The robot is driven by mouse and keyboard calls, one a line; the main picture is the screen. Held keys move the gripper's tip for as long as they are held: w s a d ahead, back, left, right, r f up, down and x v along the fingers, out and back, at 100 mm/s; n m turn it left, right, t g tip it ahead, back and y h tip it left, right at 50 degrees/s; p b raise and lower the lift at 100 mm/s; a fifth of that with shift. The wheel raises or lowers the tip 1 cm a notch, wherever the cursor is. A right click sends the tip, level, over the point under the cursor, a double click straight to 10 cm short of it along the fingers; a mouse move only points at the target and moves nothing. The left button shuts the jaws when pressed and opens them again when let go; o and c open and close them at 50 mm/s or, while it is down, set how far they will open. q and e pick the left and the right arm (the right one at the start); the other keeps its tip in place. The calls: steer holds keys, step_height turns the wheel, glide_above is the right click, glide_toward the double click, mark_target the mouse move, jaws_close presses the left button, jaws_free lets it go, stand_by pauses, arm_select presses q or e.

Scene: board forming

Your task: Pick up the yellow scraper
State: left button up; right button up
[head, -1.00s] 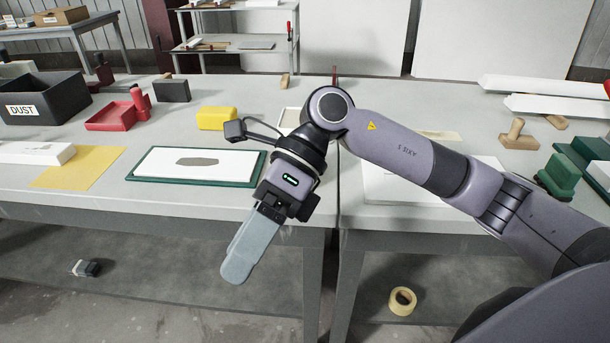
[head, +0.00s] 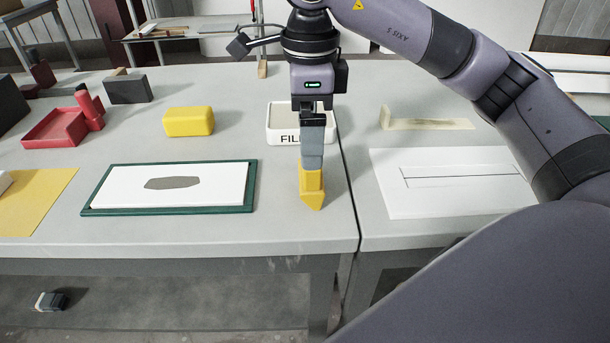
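The yellow scraper (head: 312,197) is on the near part of the left table, close to the seam between the tables. My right gripper (head: 312,168) points straight down, with its fingertips at the scraper's upper end. The fingers are seen edge-on and overlap the scraper, so I cannot tell whether they are closed on it. I also cannot tell whether the scraper touches the table. My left gripper is not in view.
A white tray marked "FIL" (head: 285,137) stands just behind my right gripper. A white board with a grey patch lies on a green mat (head: 253,190) to the left. A yellow block (head: 189,122) and a red tray (head: 53,130) lie farther left. A slotted white panel (head: 445,199) lies right.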

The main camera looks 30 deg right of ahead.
steer(key=f, duration=0.4)
steer(key=shift+d+f, duration=0.25)
steer(key=shift+f, duration=0.55)
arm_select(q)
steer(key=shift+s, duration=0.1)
arm_select(e)
steer(key=c, duration=1.1)
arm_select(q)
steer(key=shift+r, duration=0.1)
arm_select(e)
steer(key=shift+c, duration=0.2)
steer(key=shift+r, duration=0.15)
arm_select(q)
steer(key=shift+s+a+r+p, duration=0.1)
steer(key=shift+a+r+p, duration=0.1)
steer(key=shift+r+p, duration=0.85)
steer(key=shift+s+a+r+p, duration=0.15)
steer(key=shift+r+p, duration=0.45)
steer(key=shift+p, duration=0.85)
arm_select(e)
step_height(320, 180, up, 20)
